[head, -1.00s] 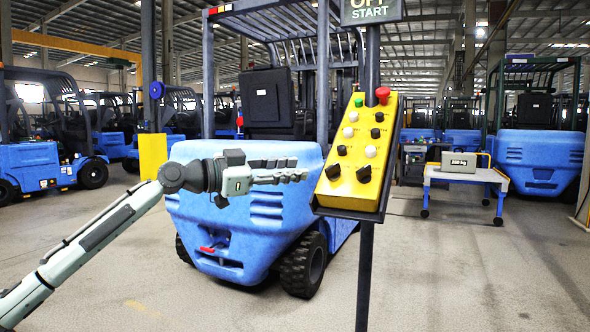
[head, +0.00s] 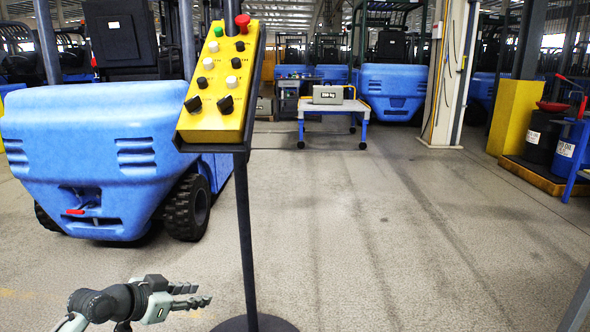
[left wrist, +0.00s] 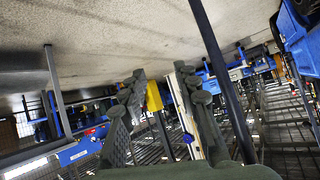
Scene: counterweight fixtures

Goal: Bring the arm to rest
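My left gripper (head: 204,294) is low at the bottom left of the head view, in front of the blue forklift and left of the control stand's post. Its fingers point right and hold nothing. In the left wrist view the two dark fingers (left wrist: 160,74) stand apart with a clear gap between them. The yellow control box (head: 222,85), with red, green, white and black controls, is on its post well above the gripper and apart from it. My right gripper is not in view.
The blue forklift (head: 100,160) stands at the left. The post (head: 246,230) rises from a dark round base close right of the gripper. A cart (head: 333,108) carries a grey weight (head: 328,94). Drums (head: 545,135) stand at the right. The middle floor is clear.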

